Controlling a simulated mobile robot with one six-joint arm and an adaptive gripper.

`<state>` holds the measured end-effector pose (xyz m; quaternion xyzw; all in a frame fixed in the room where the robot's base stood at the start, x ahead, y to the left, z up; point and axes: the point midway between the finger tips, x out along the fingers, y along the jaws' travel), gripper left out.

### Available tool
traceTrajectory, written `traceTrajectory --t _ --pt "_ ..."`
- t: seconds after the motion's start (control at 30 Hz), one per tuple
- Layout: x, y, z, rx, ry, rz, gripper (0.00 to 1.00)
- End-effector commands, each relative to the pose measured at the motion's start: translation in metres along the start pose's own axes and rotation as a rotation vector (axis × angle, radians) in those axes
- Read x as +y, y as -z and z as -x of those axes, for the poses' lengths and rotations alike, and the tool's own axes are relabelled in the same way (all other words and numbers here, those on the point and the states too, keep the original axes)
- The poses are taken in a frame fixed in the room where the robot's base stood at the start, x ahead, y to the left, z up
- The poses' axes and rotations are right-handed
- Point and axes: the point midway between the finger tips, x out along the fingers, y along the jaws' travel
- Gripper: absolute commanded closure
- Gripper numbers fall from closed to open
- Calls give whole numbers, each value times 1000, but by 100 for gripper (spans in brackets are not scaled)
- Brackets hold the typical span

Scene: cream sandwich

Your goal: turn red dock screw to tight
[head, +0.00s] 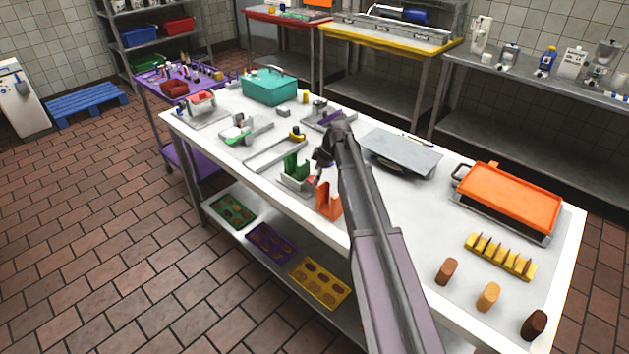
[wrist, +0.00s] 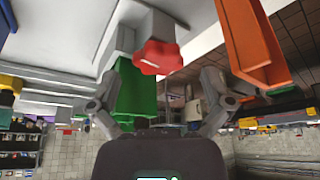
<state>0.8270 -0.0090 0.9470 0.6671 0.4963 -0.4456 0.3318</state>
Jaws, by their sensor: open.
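The red dock screw (wrist: 157,57) has a lobed red knob on the end of a grey block (wrist: 158,28). In the wrist view the knob sits between the two open fingers of my gripper (wrist: 163,75), with visible space on both sides. In the head view my gripper (head: 324,160) is just above the small red knob (head: 312,179), which is partly hard to make out. I cannot tell how tight the screw is or the exact depth between knob and fingertips.
A green upright holder (head: 296,167) stands left of the knob; it also shows close behind my left finger in the wrist view (wrist: 137,95). An orange bracket (head: 328,201) stands close on the other side. A grey plate (head: 402,153) and orange-lidded box (head: 507,198) lie farther right.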

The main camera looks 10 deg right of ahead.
Motion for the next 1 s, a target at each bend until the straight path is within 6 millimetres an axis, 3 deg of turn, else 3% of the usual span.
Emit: traceTrajectory --t 0.5,0.77,0.8,1.0 --pt "0 0 -6 0 0 0 0" --pt "0 0 -6 0 1 0 77" --pt "-1 0 -6 0 2 0 81" --pt "-2 1 -6 -1 4 -2 81"
